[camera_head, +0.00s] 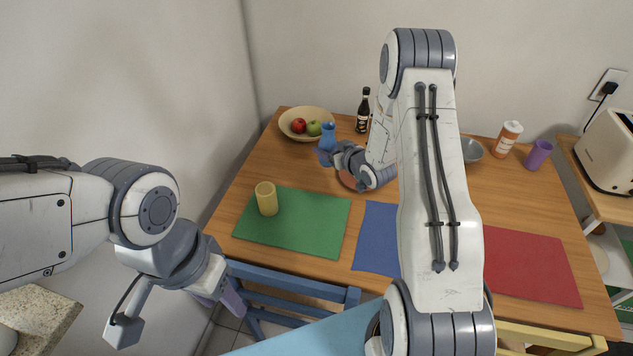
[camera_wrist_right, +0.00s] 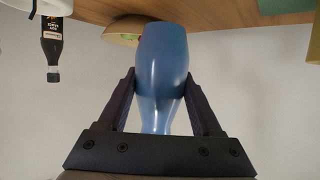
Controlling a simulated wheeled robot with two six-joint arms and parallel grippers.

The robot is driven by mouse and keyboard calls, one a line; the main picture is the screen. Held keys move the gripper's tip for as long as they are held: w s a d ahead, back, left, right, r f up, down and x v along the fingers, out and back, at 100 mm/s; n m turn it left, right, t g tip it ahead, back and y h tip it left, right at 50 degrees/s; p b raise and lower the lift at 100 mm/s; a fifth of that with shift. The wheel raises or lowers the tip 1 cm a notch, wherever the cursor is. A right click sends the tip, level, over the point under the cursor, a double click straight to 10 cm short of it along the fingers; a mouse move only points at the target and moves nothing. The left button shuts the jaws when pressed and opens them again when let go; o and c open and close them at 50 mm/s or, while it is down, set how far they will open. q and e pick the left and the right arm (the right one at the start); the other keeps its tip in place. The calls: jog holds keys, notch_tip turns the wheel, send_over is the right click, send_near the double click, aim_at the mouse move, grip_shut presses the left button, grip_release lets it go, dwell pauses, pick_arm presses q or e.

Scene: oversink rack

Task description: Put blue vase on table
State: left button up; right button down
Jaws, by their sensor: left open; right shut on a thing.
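The blue vase (camera_wrist_right: 162,62) is between the two dark fingers of my right gripper (camera_wrist_right: 161,92) in the right wrist view. In the head view the vase (camera_head: 328,134) shows at the tip of my right gripper (camera_head: 325,150), over the back left of the wooden table (camera_head: 390,190), close to the fruit bowl. I cannot tell whether the vase touches the tabletop. My left gripper (camera_head: 226,296) is open and empty, left of the table near its front left corner.
A fruit bowl (camera_head: 288,125) and dark bottle (camera_head: 363,111) stand near the vase. A yellow cup (camera_head: 266,199) stands on the green mat (camera_head: 310,222). Blue (camera_head: 375,239) and red (camera_head: 530,265) mats lie nearer the front. A white-orange bottle (camera_head: 508,139) and purple cup (camera_head: 538,154) stand right.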

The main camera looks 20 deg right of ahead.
jog(key=w+d+r+b, duration=0.2)
jog(key=d+r, duration=0.1)
jog(key=d, duration=0.6)
jog(key=w+a+f, duration=0.1)
jog(key=a+f, duration=0.2)
jog(key=w+a+f+p, duration=0.1)
jog(key=a+f, duration=0.3)
jog(key=w+a+f+p, duration=0.1)
jog(key=a+f, duration=0.3)
jog(key=shift+w, duration=0.3)
pick_arm(q)
jog(key=shift+f, duration=0.4)
pick_arm(e)
jog(key=shift+f, duration=0.1)
pick_arm(q)
jog(key=shift+f, duration=0.1)
pick_arm(e)
jog(key=shift+f, duration=0.15)
jog(key=shift+c, duration=0.3)
grip_release()
